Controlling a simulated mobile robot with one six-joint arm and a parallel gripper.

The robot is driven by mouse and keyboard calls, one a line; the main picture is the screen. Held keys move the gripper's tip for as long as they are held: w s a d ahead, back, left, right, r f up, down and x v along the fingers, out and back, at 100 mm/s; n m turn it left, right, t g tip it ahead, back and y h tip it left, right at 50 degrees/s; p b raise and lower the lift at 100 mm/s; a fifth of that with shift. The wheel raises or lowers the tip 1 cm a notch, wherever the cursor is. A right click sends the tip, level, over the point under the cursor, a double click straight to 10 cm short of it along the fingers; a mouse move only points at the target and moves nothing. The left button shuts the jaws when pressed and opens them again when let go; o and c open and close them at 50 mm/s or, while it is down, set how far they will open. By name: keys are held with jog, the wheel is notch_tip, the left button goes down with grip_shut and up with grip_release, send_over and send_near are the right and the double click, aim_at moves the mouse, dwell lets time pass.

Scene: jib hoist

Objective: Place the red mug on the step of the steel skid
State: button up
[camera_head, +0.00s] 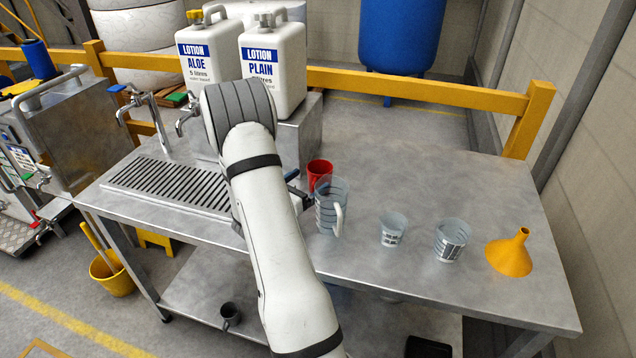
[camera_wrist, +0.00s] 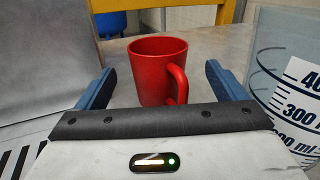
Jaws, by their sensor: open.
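The red mug (camera_head: 319,170) stands upright on the steel table, behind the clear measuring jug (camera_head: 331,206), which hides part of it. In the wrist view the red mug (camera_wrist: 158,72) is ahead of my gripper (camera_wrist: 157,84), between the lines of its two blue fingers, with its handle toward the right finger. My gripper is open, and I cannot tell whether a finger touches the mug. In the head view my arm hides most of the gripper. A steel machine with a checkered step (camera_head: 22,236) stands at the far left; it may be the steel skid.
The measuring jug stands close to my right finger. Two measuring beakers (camera_head: 393,230) (camera_head: 451,240) and a yellow funnel (camera_head: 511,252) stand further right. Two white lotion jugs (camera_head: 208,50) (camera_head: 273,62) stand on a steel box behind. A yellow bucket (camera_head: 112,272) is on the floor left.

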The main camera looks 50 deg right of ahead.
aim_at(312, 176)
jog(key=d, duration=0.4)
jog(key=shift+w+d+r+p, duration=0.2)
jog(key=shift+w+d+p, duration=0.1)
jog(key=shift+d, duration=0.05)
jog(key=c, duration=1.2)
